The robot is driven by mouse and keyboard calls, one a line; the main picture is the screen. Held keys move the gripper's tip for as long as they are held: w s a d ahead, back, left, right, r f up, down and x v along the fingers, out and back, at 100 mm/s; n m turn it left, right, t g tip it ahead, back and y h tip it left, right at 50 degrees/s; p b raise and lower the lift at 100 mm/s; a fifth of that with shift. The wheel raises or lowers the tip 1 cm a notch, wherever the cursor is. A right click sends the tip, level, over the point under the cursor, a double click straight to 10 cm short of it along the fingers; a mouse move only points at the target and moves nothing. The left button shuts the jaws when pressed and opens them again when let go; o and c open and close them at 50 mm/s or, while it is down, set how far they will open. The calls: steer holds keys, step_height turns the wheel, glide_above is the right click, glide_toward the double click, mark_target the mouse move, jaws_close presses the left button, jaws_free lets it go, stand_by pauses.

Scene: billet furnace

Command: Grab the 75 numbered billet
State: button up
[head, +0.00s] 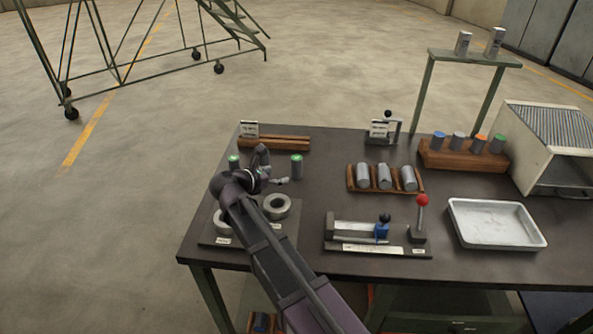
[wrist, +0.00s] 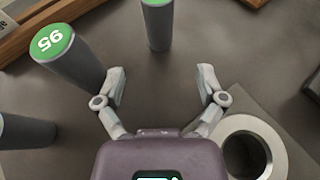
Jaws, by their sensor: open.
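Two upright grey billets with green tops stand near my gripper (head: 276,181) in the head view, one at left (head: 234,163) and one at right (head: 296,169). The wrist view shows a green-topped billet (wrist: 76,58) just left of my gripper (wrist: 163,82), with a number that looks like 95 seen at an angle. Another green-topped billet (wrist: 160,27) stands ahead, between the lines of the fingers and beyond their tips; its number cannot be read. Part of a grey cylinder (wrist: 25,132) shows at the left edge. My gripper is open and empty. I read no 75 on any billet.
A grey ring (wrist: 243,148) lies right of my gripper. Wooden racks (head: 275,143) stand behind. Three grey cylinders lie in a wooden tray (head: 386,190). A rack (head: 464,158) holds several colour-topped billets. A metal tray (head: 496,224) and red-knobbed lever (head: 420,215) are at right.

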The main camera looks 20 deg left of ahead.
mark_target(293, 170)
steer(key=shift+b+x, duration=0.55)
steer(key=shift+x, duration=1.6)
steer(key=shift+b+x, duration=0.9)
steer(key=shift+x, duration=1.65)
steer(key=shift+r, duration=0.2)
jaws_close()
